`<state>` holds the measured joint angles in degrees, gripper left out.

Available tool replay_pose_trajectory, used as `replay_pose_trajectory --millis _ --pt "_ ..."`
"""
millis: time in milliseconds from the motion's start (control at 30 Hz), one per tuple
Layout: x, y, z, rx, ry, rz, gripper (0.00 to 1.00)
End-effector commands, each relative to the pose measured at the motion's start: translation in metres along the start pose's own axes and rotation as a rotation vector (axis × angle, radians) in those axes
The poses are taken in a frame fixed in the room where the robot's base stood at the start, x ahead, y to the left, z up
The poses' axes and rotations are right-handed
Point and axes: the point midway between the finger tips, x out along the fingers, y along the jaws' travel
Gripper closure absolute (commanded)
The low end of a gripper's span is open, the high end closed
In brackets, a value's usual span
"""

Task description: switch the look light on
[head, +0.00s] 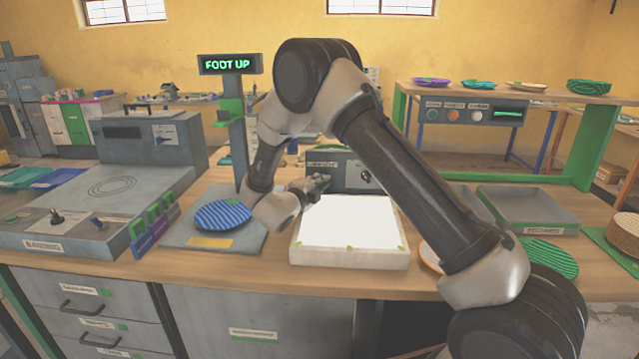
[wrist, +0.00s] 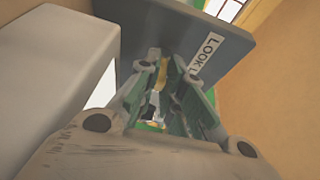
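The look light is a low cream box with a bright white top (head: 350,222) on the bench; I cannot tell for sure whether the top is lit. Behind it stands a dark grey control box (head: 345,160) with a label at its upper left and a dark knob or switch (head: 366,178) on its right part. My gripper (head: 318,183) is over the back left of the white top, in front of the control box. In the wrist view the fingers (wrist: 166,75) stand apart, with a gap between them, near the grey panel (wrist: 205,40) marked "LOOK L...". The switch is not clear there.
A blue striped plate (head: 222,215) lies on a grey pad left of the light, below a "FOOT UP" sign (head: 230,64). The grey press (head: 95,200) is at left. Grey trays (head: 530,210) and a green plate (head: 548,257) are at right, behind and beside my arm.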

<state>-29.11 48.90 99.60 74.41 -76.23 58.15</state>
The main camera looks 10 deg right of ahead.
Motion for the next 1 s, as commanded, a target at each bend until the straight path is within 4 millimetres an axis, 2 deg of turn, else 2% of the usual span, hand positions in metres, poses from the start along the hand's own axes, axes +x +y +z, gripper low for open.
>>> replay_pose_trajectory --millis 167,533,900,933,967,1000 --pt "0.000 -0.002 0.000 -0.007 0.002 0.018 1.00" --pt "0.003 -0.016 0.000 -0.130 0.005 0.321 1.00" --pt "0.003 -0.016 0.001 -0.147 0.000 0.352 1.00" --pt "0.003 -0.016 0.001 -0.147 0.000 0.352 0.87" --pt "0.003 -0.016 0.001 -0.147 0.000 0.352 0.81" --pt "0.003 -0.016 0.001 -0.147 0.000 0.352 0.81"
